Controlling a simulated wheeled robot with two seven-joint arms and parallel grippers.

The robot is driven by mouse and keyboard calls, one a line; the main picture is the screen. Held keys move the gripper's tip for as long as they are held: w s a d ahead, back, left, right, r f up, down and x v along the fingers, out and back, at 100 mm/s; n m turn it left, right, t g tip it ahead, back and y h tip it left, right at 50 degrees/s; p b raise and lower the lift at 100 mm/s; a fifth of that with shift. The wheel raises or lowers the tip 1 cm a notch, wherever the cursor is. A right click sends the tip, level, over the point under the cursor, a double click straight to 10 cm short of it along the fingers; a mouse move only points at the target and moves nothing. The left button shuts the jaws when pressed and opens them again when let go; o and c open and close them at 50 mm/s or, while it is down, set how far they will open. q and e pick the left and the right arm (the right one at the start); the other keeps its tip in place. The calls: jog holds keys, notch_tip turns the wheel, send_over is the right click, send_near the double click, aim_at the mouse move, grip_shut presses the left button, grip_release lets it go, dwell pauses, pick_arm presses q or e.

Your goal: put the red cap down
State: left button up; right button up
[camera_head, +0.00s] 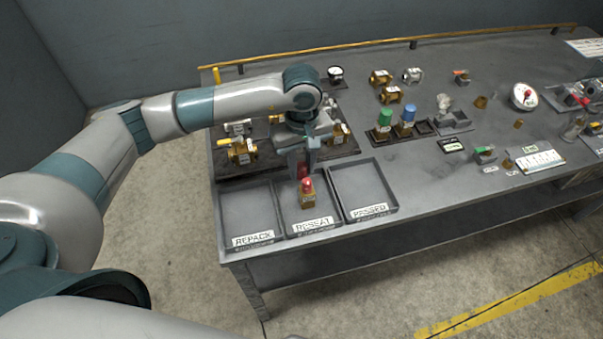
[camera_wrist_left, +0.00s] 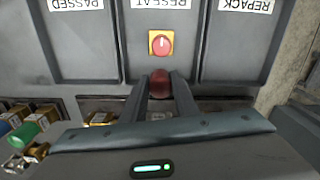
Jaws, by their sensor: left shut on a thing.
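My left gripper (camera_head: 303,172) is shut on the red cap (camera_wrist_left: 160,84), which shows between its fingertips in the left wrist view; in the head view a red part shows between the fingers. The gripper (camera_wrist_left: 160,90) points down over the back of the middle tray (camera_head: 290,212), labelled RESEAT. A brass piece with a red top (camera_head: 307,190) stands in that tray, just in front of the gripper. It also shows in the left wrist view (camera_wrist_left: 161,43), apart from the held cap. My right gripper is out of view.
The REPACK tray (camera_head: 233,210) and the PASSED tray (camera_head: 364,168) flank the middle one and look empty. Brass valves (camera_head: 242,152) stand behind the trays. A green cap (camera_head: 385,118) and a blue cap (camera_head: 407,113) stand in a rack to the right.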

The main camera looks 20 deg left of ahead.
aim_at(301, 176)
pick_arm(q)
jog(key=shift+f+p, duration=0.3)
jog(key=shift+p, duration=0.05)
notch_tip(301, 176, down, 2)
jog(key=shift+p, duration=0.65)
jog(key=shift+f, duration=0.65)
jog(key=shift+f, duration=0.25)
jog(key=o, duration=1)
jog(key=shift+r, duration=0.1)
jog(key=shift+o, duration=0.2)
jog(key=shift+r, duration=0.1)
